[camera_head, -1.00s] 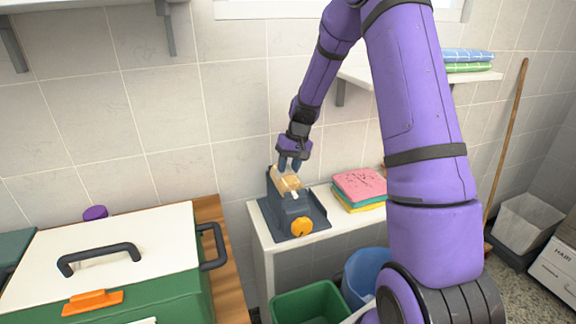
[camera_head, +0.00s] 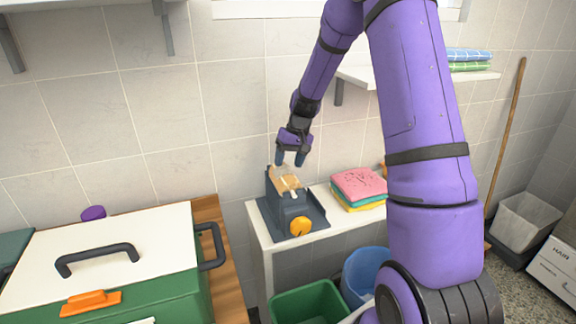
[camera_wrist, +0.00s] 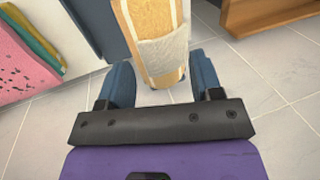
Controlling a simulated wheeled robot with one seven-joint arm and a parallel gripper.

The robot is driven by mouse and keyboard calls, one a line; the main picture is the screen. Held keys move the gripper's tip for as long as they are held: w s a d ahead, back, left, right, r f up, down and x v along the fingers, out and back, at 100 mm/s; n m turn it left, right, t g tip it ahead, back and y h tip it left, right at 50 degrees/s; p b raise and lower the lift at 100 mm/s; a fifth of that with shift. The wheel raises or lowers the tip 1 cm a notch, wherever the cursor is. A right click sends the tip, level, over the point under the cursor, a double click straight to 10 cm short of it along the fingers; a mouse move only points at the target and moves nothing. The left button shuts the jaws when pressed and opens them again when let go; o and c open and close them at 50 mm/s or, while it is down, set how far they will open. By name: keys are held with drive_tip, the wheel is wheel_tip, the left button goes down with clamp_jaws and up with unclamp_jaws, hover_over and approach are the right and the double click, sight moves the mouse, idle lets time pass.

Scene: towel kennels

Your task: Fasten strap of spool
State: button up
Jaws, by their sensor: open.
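The spool (camera_head: 286,182) is a tan roll with a pale band, set in a dark grey stand (camera_head: 292,211) with an orange knob (camera_head: 300,226) on its front. The stand sits on a white shelf unit. In the wrist view the spool (camera_wrist: 154,20) shows tan edges and a whitish strip, the strap (camera_wrist: 161,54), hanging along it. My gripper (camera_head: 290,161) is just above the spool, pointing down. Its blue fingers are open, and in the wrist view the gripper (camera_wrist: 162,88) has one on each side of the strap's end. I cannot tell whether they touch it.
Folded pink, yellow and teal towels (camera_head: 358,187) lie right of the stand. A green bin (camera_head: 308,302) and a blue bin (camera_head: 364,272) stand below. A green box with a white lid (camera_head: 150,235) is at left. The tiled wall is close behind.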

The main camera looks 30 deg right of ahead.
drive_tip(key=v, duration=0.9)
drive_tip(key=s+a+r+n+t+h, duration=0.1)
drive_tip(key=s+a+r, duration=0.4)
drive_tip(key=s+r, duration=0.2)
drive_tip(key=s+a+r+t+h, duration=0.1)
drive_tip(key=s+a+r, duration=0.4)
drive_tip(key=s+r, duration=0.2)
drive_tip(key=s+a+r+t, duration=0.1)
drive_tip(key=s+a, duration=0.1)
drive_tip(key=s, duration=0.7)
drive_tip(key=s+a+r+n+t+h, duration=0.1)
drive_tip(key=s+a, duration=0.1)
drive_tip(key=s, duration=0.7)
drive_tip(key=shift+s+r+t, duration=0.15)
drive_tip(key=shift+s+t, duration=0.15)
drive_tip(key=shift+s, duration=0.05)
